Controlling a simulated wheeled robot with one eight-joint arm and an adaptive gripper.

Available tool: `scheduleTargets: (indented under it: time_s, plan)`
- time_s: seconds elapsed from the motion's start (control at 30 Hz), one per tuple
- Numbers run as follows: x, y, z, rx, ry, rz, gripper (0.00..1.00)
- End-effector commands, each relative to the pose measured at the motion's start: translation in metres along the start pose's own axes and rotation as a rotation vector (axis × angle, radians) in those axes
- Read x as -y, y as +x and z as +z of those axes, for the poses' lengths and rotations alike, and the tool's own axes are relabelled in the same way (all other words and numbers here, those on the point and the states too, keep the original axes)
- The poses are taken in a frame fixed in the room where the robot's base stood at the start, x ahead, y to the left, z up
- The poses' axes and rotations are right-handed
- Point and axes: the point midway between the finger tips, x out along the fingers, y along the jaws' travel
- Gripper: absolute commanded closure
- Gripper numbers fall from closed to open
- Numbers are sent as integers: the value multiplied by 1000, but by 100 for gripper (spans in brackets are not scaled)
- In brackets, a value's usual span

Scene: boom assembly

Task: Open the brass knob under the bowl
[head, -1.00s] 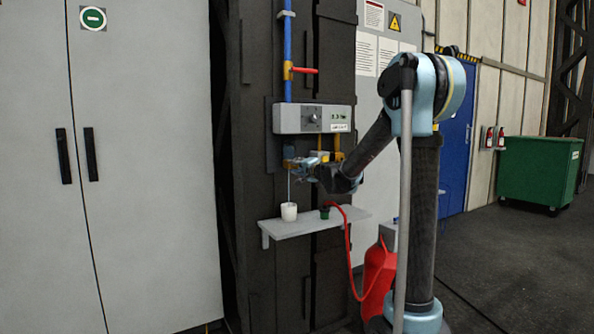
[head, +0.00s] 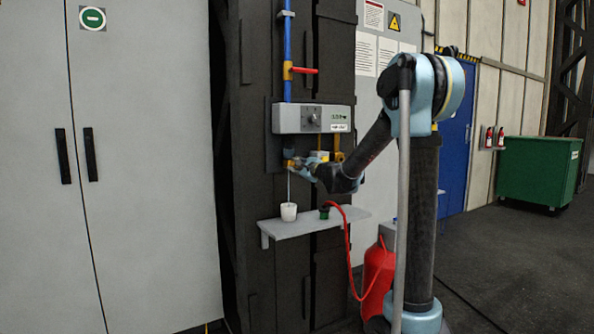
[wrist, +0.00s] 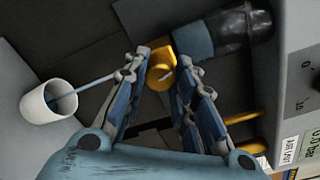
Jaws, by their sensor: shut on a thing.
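The brass knob (wrist: 161,70) sits between my fingertips in the wrist view, below the dark, see-through bowl (wrist: 240,27) with its blue collar. My gripper (wrist: 162,66) is shut on the knob, one finger on each side. In the head view my gripper (head: 294,166) is at the knob, under the grey unit, and hides most of it. The bowl (head: 289,143) shows there as a small dark shape. A thin pale line, tube or stream I cannot tell, runs from the knob to a white cup (head: 289,212), also in the wrist view (wrist: 47,101).
The cup and a green fitting (head: 324,212) with a red hose stand on a grey shelf (head: 285,230). The grey unit (head: 290,119) is just above my gripper. Yellow fittings (wrist: 243,117) are close to the right finger. A red cylinder (head: 378,270) stands below.

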Motion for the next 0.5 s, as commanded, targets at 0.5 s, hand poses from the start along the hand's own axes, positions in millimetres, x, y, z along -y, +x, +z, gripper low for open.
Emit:
scheduleTargets:
  time_s: [0.5]
  plan:
    - [-1, -1, -1, 13, 485, 2, 99]
